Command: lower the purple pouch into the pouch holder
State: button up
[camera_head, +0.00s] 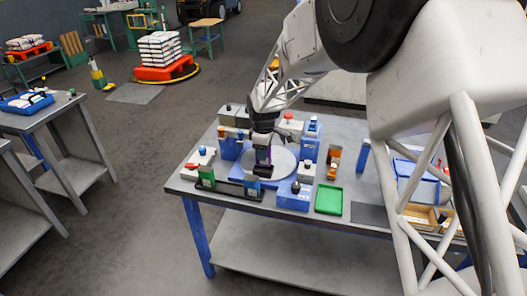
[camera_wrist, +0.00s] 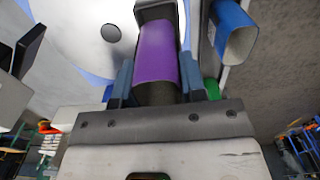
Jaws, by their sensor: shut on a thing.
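The purple pouch (camera_wrist: 157,50) is upright between the two blue-grey fingers of my gripper (camera_wrist: 157,82), which is shut on it. In the head view a sliver of the purple pouch (camera_head: 269,152) shows below my gripper (camera_head: 264,146), over the pale round plate. A dark box-like piece (camera_wrist: 156,11), which looks like the pouch holder, is at the pouch's far end; it also shows as a black block in the head view (camera_head: 263,168). The pouch's far end overlaps it in the picture. I cannot tell how deep the pouch is inside it.
The round plate (camera_head: 284,168) lies on the grey table (camera_head: 345,190). A blue item (camera_wrist: 234,30) stands close right in the wrist view. Green (camera_head: 206,178) and blue pieces stand along a black front rack. Blue boxes (camera_head: 309,147) and a green tray (camera_head: 329,199) are to the right.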

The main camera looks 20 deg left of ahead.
jog(key=shift+f, duration=2.2)
dwell(2.0)
jog(key=o, duration=1)
jog(key=shift+o, duration=0.2)
jog(key=shift+r, duration=0.2)
jog(key=shift+r, duration=3.8)
